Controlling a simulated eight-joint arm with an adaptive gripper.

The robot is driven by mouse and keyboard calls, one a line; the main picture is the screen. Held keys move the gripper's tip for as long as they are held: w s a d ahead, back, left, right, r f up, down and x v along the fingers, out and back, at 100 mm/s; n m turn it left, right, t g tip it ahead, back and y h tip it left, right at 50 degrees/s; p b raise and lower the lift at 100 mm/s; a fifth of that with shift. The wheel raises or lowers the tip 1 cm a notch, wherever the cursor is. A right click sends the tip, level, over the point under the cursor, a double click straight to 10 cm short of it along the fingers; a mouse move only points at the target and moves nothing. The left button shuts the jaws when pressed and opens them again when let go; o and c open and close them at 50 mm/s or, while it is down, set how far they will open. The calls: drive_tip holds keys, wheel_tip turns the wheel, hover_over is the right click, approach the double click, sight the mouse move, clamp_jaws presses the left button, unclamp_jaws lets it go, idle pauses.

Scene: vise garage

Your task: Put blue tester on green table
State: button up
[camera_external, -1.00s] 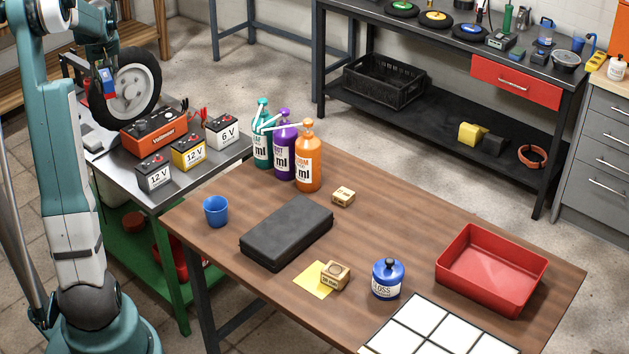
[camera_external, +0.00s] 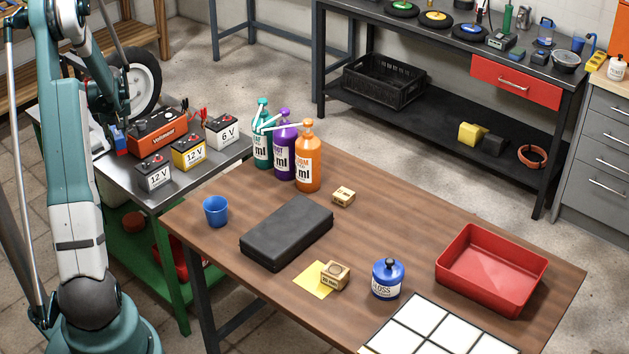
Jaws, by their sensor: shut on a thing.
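The blue tester (camera_external: 118,138) is a small blue block in my gripper (camera_external: 119,127), at the left of the external view. My gripper is shut on it from above and hides part of it. The tester is low over the green table (camera_external: 180,252), just left of the orange-red Voltmaster charger. The green table has a grey metal top and a green frame with a lower shelf. I cannot tell whether the tester touches the tabletop.
The orange-red charger (camera_external: 160,132) and batteries labelled 12 V (camera_external: 188,152) and 6 V (camera_external: 223,131) crowd the grey top. A wheel (camera_external: 145,80) stands behind. The wooden table (camera_external: 380,220) at the front right holds bottles, a black case and a red tray.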

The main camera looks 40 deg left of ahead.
sight(119, 138)
drive_tip(key=shift+f, duration=0.65)
drive_tip(key=shift+f, duration=0.15)
drive_tip(key=shift+f+b, duration=1.25)
drive_tip(key=shift+f, duration=2)
drive_tip(key=shift+f+b, duration=0.35)
drive_tip(key=shift+f, duration=0.2)
drive_tip(key=o, duration=1.1)
drive_tip(key=shift+v, duration=5.95)
